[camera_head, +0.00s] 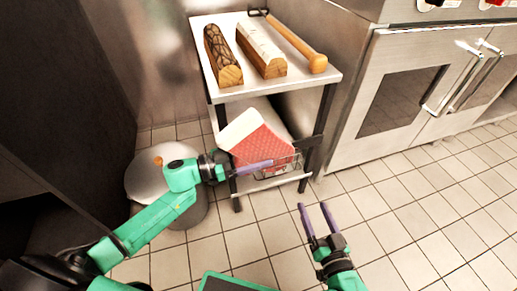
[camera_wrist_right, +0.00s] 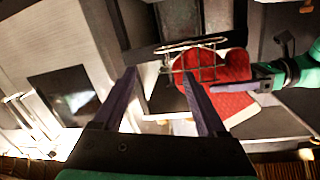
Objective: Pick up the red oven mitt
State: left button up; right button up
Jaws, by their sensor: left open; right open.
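The red oven mitt (camera_head: 262,146) has a quilted red body and a white cuff. It leans tilted on the lower shelf of the metal rack, and shows red behind wire bars in the right wrist view (camera_wrist_right: 234,66). My left gripper (camera_head: 268,164) reaches in from the left, its purple fingers crossing in front of the mitt's lower part. Its fingers overlap edge-on, and I cannot tell whether they touch the mitt. It also shows in the right wrist view (camera_wrist_right: 228,88). My right gripper (camera_head: 314,206) is open and empty, over the floor in front of the rack.
A wire basket (camera_head: 292,166) stands beside the mitt on the lower shelf. Two wood logs (camera_head: 222,56) and a long-handled tool (camera_head: 292,40) lie on the top shelf (camera_head: 228,22). A round metal bin (camera_head: 143,180) stands left, an oven (camera_head: 403,100) right. The tiled floor at right is clear.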

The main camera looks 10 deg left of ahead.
pick_arm(q)
grip_shut()
